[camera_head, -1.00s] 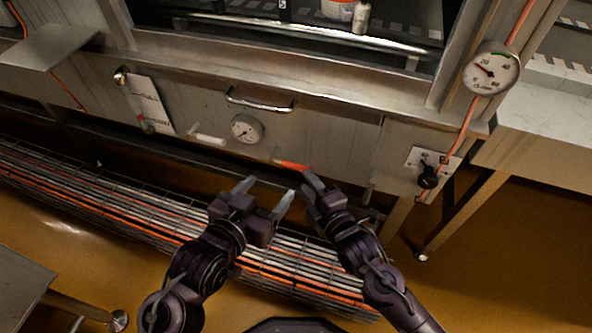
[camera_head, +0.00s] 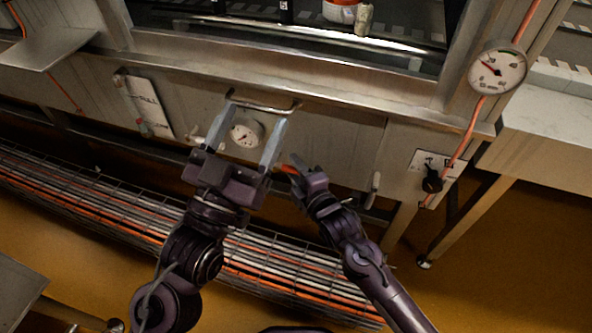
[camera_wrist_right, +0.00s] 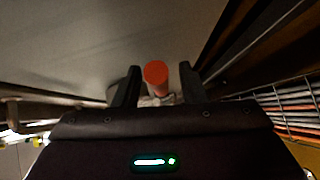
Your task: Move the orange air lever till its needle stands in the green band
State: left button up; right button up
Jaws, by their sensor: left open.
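The orange lever (camera_head: 288,169) sticks out low on the steel front panel; its round orange end (camera_wrist_right: 155,73) shows between the fingers in the right wrist view. My right gripper (camera_head: 298,174) is at the lever, its fingers apart with gaps beside the orange end. My left gripper (camera_head: 254,122) is open and empty, pointing up at the panel, left of the lever. A small dial gauge (camera_head: 246,134) shows between its fingers. A larger gauge (camera_head: 497,68) hangs at the upper right; its needle points up and left. Which gauge belongs to the lever I cannot tell.
A metal bar handle (camera_head: 262,104) is close above the left fingertips. A white label plate (camera_head: 149,106) is at left, a black knob (camera_head: 433,182) at right. A wire rack (camera_head: 100,196) with orange bars runs below the panel.

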grip_shut()
dwell(0.3)
